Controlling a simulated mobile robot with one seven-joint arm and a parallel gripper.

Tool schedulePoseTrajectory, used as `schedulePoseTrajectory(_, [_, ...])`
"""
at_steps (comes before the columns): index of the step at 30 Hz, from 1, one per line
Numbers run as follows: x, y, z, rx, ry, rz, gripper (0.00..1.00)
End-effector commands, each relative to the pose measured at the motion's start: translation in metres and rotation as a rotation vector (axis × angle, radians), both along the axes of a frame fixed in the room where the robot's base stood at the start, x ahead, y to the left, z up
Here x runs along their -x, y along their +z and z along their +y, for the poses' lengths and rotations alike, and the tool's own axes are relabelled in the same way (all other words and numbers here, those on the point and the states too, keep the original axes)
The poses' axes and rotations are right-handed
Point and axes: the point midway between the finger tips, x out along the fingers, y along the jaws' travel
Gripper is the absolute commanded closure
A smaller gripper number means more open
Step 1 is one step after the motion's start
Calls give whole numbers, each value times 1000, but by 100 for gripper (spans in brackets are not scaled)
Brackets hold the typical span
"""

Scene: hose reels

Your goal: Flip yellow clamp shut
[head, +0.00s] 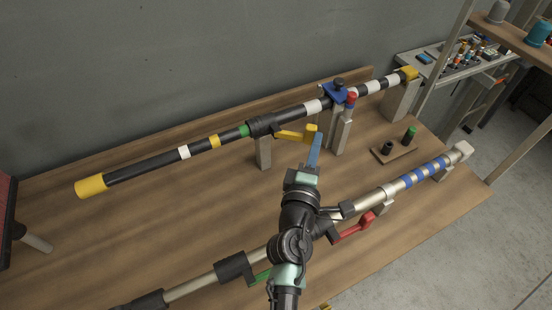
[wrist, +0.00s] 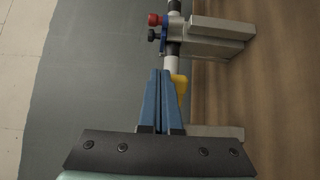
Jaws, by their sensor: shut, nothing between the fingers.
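The yellow clamp is a lever (head: 290,135) that sticks out to the right from a black clamp body (head: 261,126) on the far black pole. Its raised end (head: 312,129) stands beside my fingertips. My gripper (head: 318,136) is shut and empty, with its blue fingers just right of and in front of the lever's end. In the wrist view the closed fingers (wrist: 160,73) point up the picture, and part of the yellow lever (wrist: 180,84) shows at their right. I cannot tell whether they touch. The rest of the lever is hidden behind the fingers and gripper body.
The far pole (head: 160,164) rests on grey posts (head: 263,152). A nearer silver pole (head: 375,197) with a red lever (head: 352,232) runs below my arm. Bare bench lies at left.

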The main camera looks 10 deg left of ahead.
Motion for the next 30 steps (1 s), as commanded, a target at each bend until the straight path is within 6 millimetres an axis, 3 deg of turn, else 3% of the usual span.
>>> schedulePoseTrajectory(6, [-18, 0, -9, -2, -1, 0, 100])
schedulePoseTrajectory(30, [-36, 0, -13, -1, 36, 1, 100])
